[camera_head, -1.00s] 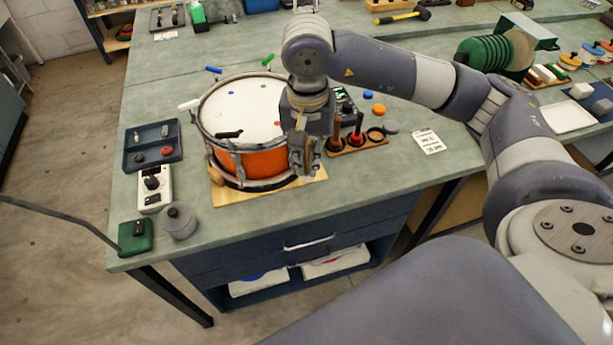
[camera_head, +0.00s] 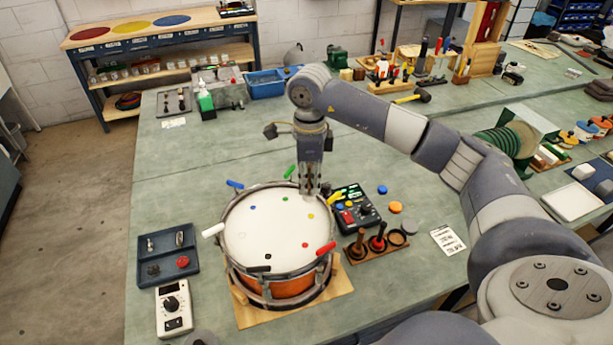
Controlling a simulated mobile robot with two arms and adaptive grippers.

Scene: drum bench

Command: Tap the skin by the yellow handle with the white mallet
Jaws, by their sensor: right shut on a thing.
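The drum (camera_head: 285,287) has an orange shell and a pale skin (camera_head: 275,229) with small coloured dots near its edge. The yellow handle (camera_head: 333,198) is on the rim at the back right, with a yellow dot on the skin near it. My right gripper (camera_head: 308,193) points down over the back right edge of the drum, just left of the yellow handle. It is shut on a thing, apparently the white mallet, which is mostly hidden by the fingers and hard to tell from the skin. I cannot tell whether it touches the skin. My left gripper is not in view.
Other rim handles are blue (camera_head: 235,184), green (camera_head: 289,171), red (camera_head: 326,248), black (camera_head: 260,268) and white (camera_head: 212,230). A control box (camera_head: 353,210) stands close right of the drum.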

